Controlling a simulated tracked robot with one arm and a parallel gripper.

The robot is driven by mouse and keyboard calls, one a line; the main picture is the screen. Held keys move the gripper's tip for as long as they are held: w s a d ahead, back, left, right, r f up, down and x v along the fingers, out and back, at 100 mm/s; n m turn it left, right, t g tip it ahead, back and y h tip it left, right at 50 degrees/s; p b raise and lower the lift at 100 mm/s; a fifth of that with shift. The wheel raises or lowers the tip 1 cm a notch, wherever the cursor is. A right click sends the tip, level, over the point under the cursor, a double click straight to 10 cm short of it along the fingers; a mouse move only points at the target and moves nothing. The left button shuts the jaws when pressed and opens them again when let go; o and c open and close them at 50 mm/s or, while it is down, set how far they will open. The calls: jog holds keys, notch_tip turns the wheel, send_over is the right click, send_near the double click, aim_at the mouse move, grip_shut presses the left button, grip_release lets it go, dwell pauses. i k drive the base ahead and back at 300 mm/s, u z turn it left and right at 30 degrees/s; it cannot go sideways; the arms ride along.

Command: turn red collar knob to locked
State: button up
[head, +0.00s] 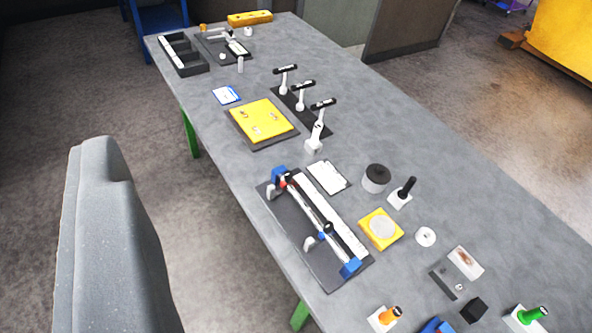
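A dark fixture board (318,262) lies on the near part of the grey table. A rod runs along it between a far blue end block (279,174) and a near blue end block (350,268). A small red collar (283,184) sits on the rod close to the far block. A pale knob or lever (271,192) stands out on its left side. A second, blue collar (322,236) has a similar pale lever (310,243). The red collar's knob is too small to tell its setting. My gripper is not in view.
Right of the board are a white card (328,177), a black-topped cylinder (376,178), a black-handled lever (404,192) and a yellow block (381,229). Beyond are a yellow plate (262,121) and several black-handled levers (302,90). A large grey rounded body fills the left foreground.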

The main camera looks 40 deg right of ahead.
aim_at(287, 176)
jog(key=i, duration=1)
